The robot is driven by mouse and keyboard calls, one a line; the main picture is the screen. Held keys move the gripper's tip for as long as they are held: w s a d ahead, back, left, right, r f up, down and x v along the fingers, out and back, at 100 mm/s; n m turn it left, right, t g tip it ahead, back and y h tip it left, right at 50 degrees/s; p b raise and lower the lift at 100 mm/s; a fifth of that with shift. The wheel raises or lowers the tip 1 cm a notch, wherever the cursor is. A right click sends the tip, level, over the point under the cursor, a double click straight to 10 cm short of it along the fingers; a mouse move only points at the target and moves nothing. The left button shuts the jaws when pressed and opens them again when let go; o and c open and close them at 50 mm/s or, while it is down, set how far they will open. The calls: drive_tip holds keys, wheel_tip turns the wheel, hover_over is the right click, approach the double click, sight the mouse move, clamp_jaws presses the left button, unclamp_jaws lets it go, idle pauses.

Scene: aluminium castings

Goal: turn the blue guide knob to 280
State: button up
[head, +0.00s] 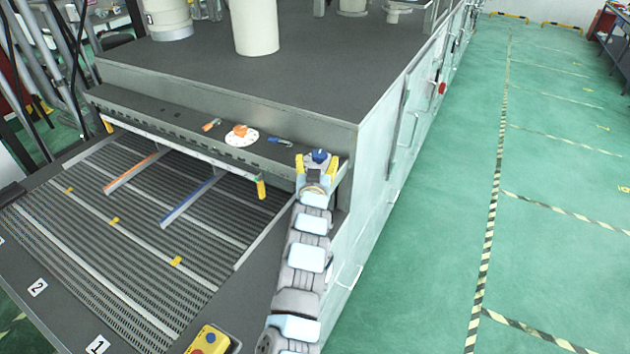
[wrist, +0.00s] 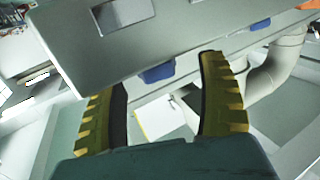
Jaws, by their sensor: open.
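The blue knob (head: 320,155) shows at the right end of the machine's front ledge in the head view, between my fingertips as seen from there. In the wrist view a blue part (wrist: 156,71), likely this knob, sits at the grey panel's edge between and beyond my fingers. My gripper (head: 317,162) is open, its yellow fingers spread either side of the knob. In the wrist view my gripper (wrist: 165,72) holds nothing, and I cannot tell whether a finger touches the blue part. The knob's scale reading cannot be seen.
A white dial with an orange knob (head: 240,133), an orange lever (head: 211,124) and a blue lever (head: 280,141) are on the ledge. Below, an orange guide (head: 135,172) and a blue guide (head: 190,200) lie over the ribbed conveyor (head: 115,245). Green floor (head: 430,220) is clear at right.

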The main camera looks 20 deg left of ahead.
sight(318, 159)
drive_tip(key=shift+s+d+r, duration=0.1)
drive_tip(key=shift+s+d, duration=0.3)
drive_tip(key=shift+s, duration=0.15)
drive_tip(key=shift+s+r, duration=0.1)
drive_tip(key=shift+s, duration=0.65)
drive_tip(key=shift+s+d, duration=0.2)
drive_tip(key=shift+s, duration=0.45)
drive_tip(key=shift+v, duration=2.15)
